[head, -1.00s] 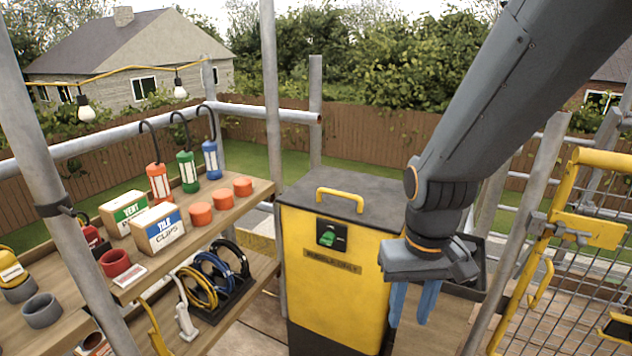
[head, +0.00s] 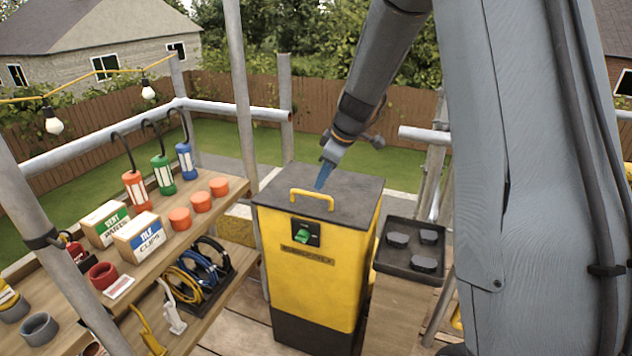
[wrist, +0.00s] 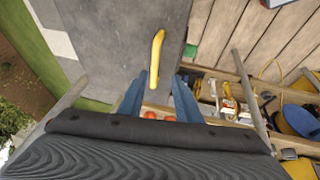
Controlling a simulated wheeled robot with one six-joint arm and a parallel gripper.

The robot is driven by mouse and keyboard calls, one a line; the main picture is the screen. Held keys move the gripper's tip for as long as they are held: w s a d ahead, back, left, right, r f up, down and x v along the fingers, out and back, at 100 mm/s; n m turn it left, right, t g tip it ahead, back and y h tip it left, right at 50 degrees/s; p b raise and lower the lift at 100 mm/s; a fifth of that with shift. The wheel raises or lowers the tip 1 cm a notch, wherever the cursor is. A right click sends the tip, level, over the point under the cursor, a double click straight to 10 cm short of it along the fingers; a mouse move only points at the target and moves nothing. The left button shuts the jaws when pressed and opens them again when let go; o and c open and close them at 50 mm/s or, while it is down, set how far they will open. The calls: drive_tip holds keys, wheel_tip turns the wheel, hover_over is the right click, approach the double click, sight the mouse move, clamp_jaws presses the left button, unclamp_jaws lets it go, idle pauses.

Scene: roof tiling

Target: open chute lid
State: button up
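The chute is a yellow box (head: 305,265) with a dark grey lid (head: 345,190), which lies flat and closed on top. A yellow handle (head: 312,195) stands up near the lid's front edge. My gripper (head: 322,183) is over the lid, just behind the handle in the head view. In the wrist view the handle (wrist: 156,60) lies ahead of and between my blue fingertips (wrist: 158,92), which are spread apart with nothing between them. I cannot tell whether a finger touches the handle. A green switch (head: 303,236) is on the box front.
A wooden shelf (head: 215,207) with boxes, orange cups and lanterns stands left of the chute. A black tray (head: 410,262) with dark round pieces sits to its right. Scaffold poles (head: 241,90) rise behind and beside it.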

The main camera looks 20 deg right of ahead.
sight(316, 195)
drive_tip(key=shift+w+p+x, duration=0.2)
drive_tip(key=shift+p+x, duration=0.2)
drive_tip(key=shift+x, duration=0.95)
drive_tip(key=shift+w+p+x, duration=0.15)
drive_tip(key=shift+p+x, duration=0.2)
drive_tip(key=shift+x, duration=0.95)
drive_tip(key=shift+w+p+x, duration=0.2)
drive_tip(key=shift+p+x, duration=0.2)
drive_tip(key=shift+x, duration=0.95)
drive_tip(key=shift+d+r, duration=0.1)
drive_tip(key=shift+r, duration=0.15)
clamp_jaws()
